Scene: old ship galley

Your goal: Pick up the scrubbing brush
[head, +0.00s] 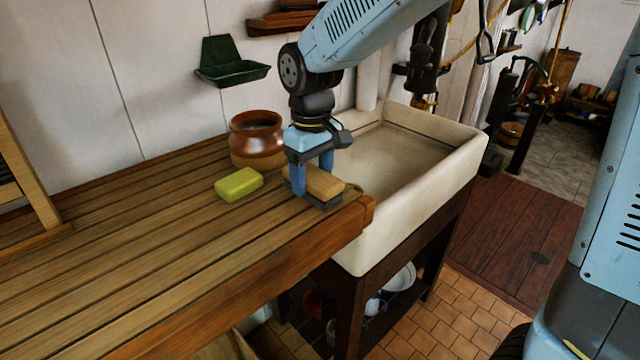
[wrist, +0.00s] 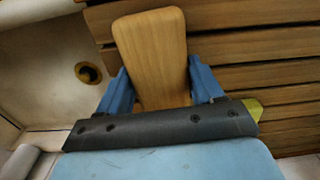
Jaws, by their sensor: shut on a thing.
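The scrubbing brush shows as a block with a pale wooden back (head: 325,184) at the right end of the slatted wooden counter, beside the sink. In the wrist view its wooden back (wrist: 152,55) lies between the two blue fingers. My gripper (head: 312,180) points down over the brush and is shut on it, one finger on each side. The gripper also shows in the wrist view (wrist: 158,88). The bristles are mostly hidden. I cannot tell whether the brush touches the counter.
A yellow-green sponge or soap block (head: 239,184) lies left of my gripper. A brown glazed pot (head: 257,140) stands close behind. The white sink (head: 420,200) adjoins on the right. A green soap dish (head: 232,68) hangs on the wall. The counter's left part (head: 120,250) is clear.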

